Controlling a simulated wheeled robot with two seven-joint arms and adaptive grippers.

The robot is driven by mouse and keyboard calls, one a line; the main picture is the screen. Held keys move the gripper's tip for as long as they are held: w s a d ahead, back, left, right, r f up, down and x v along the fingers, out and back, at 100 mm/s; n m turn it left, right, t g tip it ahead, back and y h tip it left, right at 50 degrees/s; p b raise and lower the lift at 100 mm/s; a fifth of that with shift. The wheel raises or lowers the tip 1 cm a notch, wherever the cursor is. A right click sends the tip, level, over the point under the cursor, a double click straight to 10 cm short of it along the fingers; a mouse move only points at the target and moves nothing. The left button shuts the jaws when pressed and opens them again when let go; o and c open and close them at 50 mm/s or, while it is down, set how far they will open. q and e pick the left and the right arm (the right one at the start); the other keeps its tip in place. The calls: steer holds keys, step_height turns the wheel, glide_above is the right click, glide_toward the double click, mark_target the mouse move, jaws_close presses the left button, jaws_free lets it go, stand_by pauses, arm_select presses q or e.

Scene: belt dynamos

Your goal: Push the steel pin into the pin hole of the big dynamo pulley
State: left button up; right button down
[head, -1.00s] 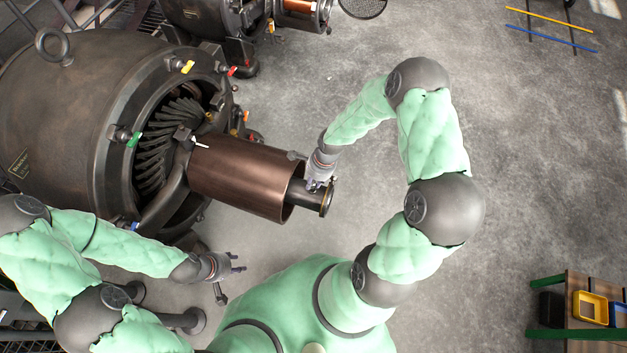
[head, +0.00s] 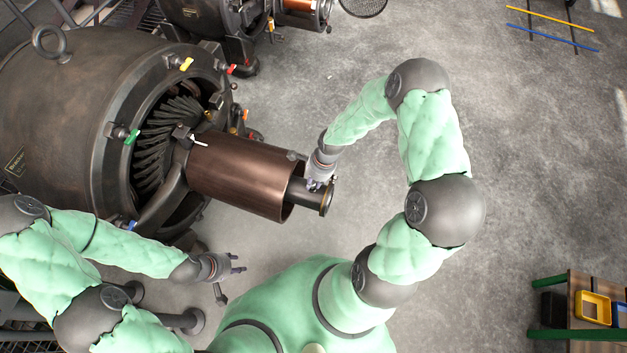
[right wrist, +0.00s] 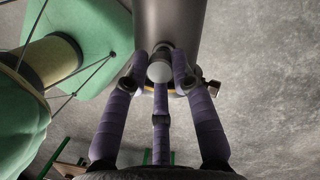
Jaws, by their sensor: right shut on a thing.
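The big dynamo pulley (head: 240,172) is a brown cylinder on the dynamo's shaft, with a dark hub and shaft end (head: 312,195) sticking out of its front. My right gripper (head: 317,184) is at this hub, just in front of the pulley's rim. In the right wrist view, the purple fingers of my right gripper (right wrist: 159,75) are shut around the light round head of the steel pin (right wrist: 160,70), against a dark cylindrical surface (right wrist: 170,22). The pin's shank and the pin hole are hidden. My left gripper (head: 238,264) is empty, low left of the pulley, fingers apart.
The large dynamo housing (head: 70,100) with coloured terminals fills the left. A second dynamo (head: 215,18) stands at the top. A shelf with a yellow bin (head: 592,308) is at the lower right.

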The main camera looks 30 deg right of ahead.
steer(key=shift+d+b+x, duration=0.2)
steer(key=shift+b+x, duration=0.6)
steer(key=shift+x, duration=0.2)
steer(key=c, duration=1)
jaws_free()
steer(key=shift+o, duration=0.2)
steer(key=shift+r, duration=0.1)
steer(key=v, duration=1.1)
steer(key=shift+s+r, duration=0.2)
steer(key=shift+r, duration=0.15)
steer(key=shift+d, duration=0.1)
